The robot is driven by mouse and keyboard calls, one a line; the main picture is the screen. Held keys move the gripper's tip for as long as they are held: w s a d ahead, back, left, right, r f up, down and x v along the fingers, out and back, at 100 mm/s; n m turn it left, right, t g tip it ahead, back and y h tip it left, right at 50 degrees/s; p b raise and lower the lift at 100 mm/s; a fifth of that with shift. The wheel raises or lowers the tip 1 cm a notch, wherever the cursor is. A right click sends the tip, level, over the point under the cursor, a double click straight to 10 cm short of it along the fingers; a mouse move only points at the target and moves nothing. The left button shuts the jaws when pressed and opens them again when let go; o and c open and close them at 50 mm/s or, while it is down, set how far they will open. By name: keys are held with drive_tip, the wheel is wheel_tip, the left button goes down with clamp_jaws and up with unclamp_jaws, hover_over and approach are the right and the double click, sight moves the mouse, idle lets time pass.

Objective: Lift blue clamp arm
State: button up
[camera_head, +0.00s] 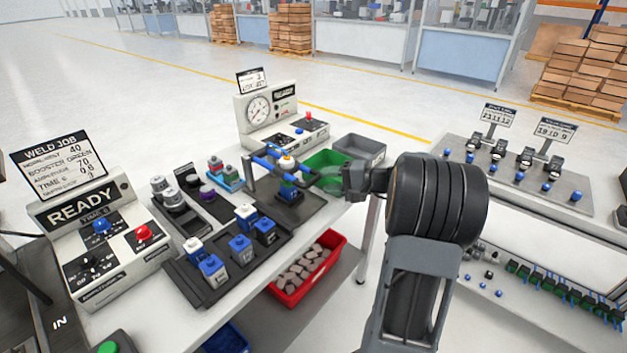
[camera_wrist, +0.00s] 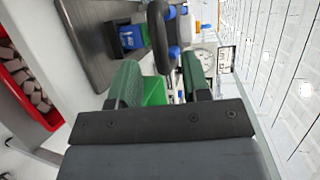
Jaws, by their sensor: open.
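The blue clamp arm (camera_head: 268,163) is a blue and dark bar over a fixture on the table, left of my gripper in the head view. In the wrist view, a black curved bar with blue ends, which looks like part of the clamp arm (camera_wrist: 173,51), lies just beyond the fingertips. My gripper (camera_head: 331,178) has green fingers and is close to the clamp's right end. In the wrist view my gripper (camera_wrist: 160,64) is open, with nothing held between the fingers. Contact with the clamp cannot be told. A blue and green block (camera_head: 289,192) sits under the clamp.
A green bin (camera_head: 325,160) and a grey bin (camera_head: 360,149) stand close behind my gripper. A gauge box (camera_head: 262,112) is at the back. A tray with blue-topped parts (camera_head: 178,268) and the READY panel (camera_head: 80,215) are left. A red bin (camera_head: 335,243) sits below.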

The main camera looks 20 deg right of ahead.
sight(318, 180)
drive_tip(key=shift+x, duration=2.4)
clamp_jaws()
